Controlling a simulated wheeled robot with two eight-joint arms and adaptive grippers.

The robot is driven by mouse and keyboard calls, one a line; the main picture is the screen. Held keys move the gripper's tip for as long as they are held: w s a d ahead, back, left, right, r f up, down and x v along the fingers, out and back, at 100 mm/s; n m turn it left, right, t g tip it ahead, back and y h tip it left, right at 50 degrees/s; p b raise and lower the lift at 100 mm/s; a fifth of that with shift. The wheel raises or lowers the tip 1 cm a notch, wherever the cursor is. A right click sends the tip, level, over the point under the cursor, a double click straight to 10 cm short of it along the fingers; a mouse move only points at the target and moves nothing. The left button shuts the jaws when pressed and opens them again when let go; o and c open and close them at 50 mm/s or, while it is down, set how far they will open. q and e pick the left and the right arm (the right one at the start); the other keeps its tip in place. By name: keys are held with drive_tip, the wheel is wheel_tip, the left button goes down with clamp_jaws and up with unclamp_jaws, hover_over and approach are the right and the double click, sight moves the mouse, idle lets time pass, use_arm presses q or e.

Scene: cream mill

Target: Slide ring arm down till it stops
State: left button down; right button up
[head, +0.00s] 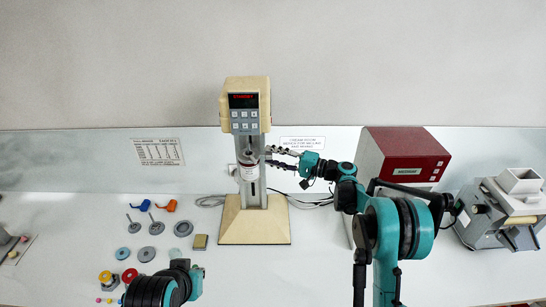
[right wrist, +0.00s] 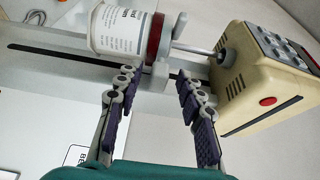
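The beige stand instrument (head: 245,88) has a lit red display and a grey column (head: 262,140) on a beige base. A white labelled jar (head: 248,172) hangs upright at the column below the head; it shows sideways in the right wrist view (right wrist: 118,28). A dark red band (right wrist: 157,38) circles the jar's end, and a metal shaft (right wrist: 195,48) runs from it to the head. My right gripper (head: 268,157) is open beside the column, its fingers (right wrist: 158,85) spread on either side of a grey part near the red band. Contact is unclear. My left gripper is not in view.
A red and white box (head: 405,155) stands behind my right arm, with a grey machine (head: 505,210) at far right. Metal discs (head: 183,229), orange and blue pieces (head: 168,206) and a small tan block (head: 200,242) lie left of the base. Cables (head: 310,201) lie behind it.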

drive_tip(key=v, duration=0.7)
drive_tip(key=shift+d, duration=0.15)
drive_tip(key=shift+s, duration=0.1)
